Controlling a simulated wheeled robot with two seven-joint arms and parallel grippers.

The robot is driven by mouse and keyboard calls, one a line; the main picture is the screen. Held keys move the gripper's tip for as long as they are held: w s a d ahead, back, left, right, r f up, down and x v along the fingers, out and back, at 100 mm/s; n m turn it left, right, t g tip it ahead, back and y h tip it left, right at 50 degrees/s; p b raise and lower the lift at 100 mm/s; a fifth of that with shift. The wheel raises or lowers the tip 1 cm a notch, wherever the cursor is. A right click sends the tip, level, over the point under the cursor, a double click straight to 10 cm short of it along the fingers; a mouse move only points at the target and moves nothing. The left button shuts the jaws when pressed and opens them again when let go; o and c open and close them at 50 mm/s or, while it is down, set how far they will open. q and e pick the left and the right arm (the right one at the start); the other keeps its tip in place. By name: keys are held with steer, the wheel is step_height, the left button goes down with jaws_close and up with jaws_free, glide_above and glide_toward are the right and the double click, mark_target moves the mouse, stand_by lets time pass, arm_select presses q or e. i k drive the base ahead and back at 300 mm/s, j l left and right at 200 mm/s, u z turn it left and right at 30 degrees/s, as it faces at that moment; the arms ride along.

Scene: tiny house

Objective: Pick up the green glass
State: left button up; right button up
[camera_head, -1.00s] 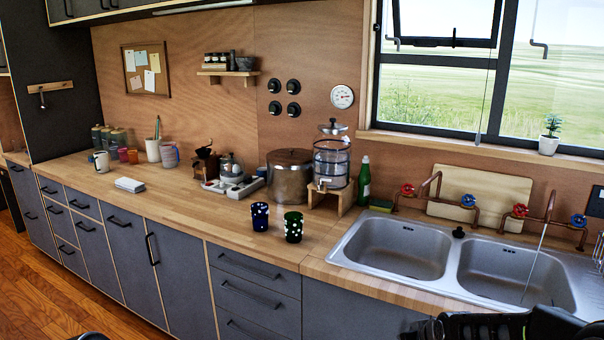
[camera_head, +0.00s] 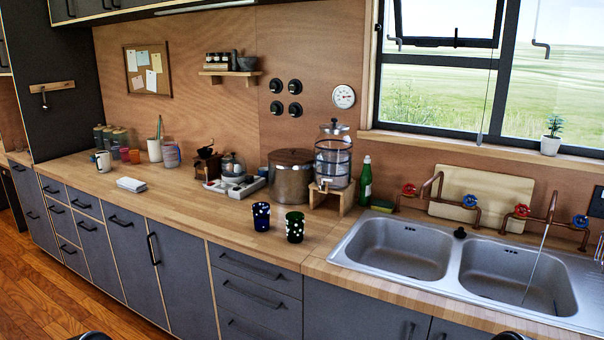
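The green glass (camera_head: 295,227) stands upright on the wooden counter (camera_head: 205,213), near its front edge and left of the sink. It is dark green with pale spots. A blue glass (camera_head: 261,217) with pale spots stands close beside it on the left. Neither of my grippers shows clearly. Only small dark pieces show at the bottom edge, at the lower left and lower right, and I cannot tell that they are gripper fingers.
A double sink (camera_head: 460,263) with running water lies to the right. Behind the glasses are a large pot (camera_head: 290,180), a glass dispenser (camera_head: 332,162) on a wooden stand and a green bottle (camera_head: 365,181).

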mark_target(296, 221)
steer(key=i+j+z, duration=0.1)
steer(key=i+z, duration=0.4)
steer(key=i+j+z, duration=0.3)
steer(key=z, duration=0.2)
steer(key=i, duration=0.15)
